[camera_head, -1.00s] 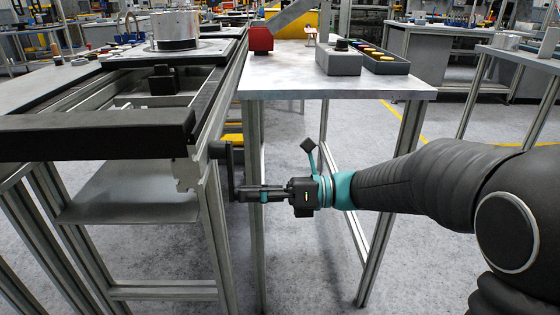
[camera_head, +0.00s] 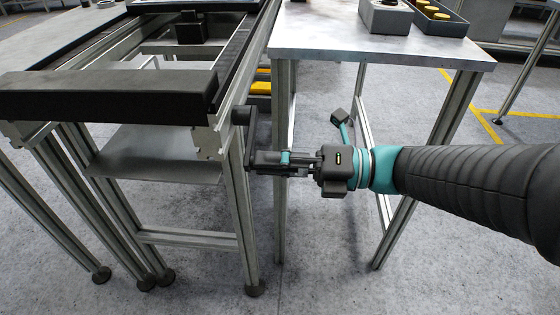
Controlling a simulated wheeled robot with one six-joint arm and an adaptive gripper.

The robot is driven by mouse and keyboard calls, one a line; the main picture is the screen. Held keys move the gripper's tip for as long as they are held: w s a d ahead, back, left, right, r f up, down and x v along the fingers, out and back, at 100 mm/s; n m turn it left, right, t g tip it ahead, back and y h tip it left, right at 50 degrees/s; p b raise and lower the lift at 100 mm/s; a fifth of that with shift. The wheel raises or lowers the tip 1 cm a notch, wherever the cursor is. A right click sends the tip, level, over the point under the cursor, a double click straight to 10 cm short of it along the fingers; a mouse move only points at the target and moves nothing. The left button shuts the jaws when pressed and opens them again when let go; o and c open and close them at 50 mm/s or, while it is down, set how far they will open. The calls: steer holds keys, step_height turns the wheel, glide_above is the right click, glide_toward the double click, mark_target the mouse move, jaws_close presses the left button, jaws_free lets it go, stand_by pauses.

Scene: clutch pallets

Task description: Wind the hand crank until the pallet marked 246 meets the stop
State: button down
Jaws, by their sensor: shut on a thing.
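My gripper (camera_head: 272,161) is shut on the handle of the hand crank at the right side of the conveyor frame's near end. The crank's dark hub (camera_head: 241,115) sits on the frame and its arm hangs down from there; my fingers hide most of the handle. The near edge of a pallet (camera_head: 190,4) shows at the top of the picture, on the rails; its top and any number are out of view. A black block (camera_head: 190,28) stands between the rails, nearer than the pallet. I cannot tell whether it is the stop.
A thick black bar (camera_head: 100,97) crosses the conveyor's near end. A metal table (camera_head: 385,45) stands close on the right, with a grey box (camera_head: 385,17) and a tray (camera_head: 445,24) of yellow pieces. Its legs are behind my gripper. Floor is free in front.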

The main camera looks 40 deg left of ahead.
steer(key=shift+r, duration=0.55)
steer(key=shift+s+r, duration=0.1)
steer(key=c, duration=1)
jaws_free()
steer(key=shift+d, duration=0.1)
steer(key=shift+w+d, duration=0.25)
steer(key=v, duration=1.1)
steer(key=shift+d, duration=0.15)
steer(key=shift+n, duration=0.3)
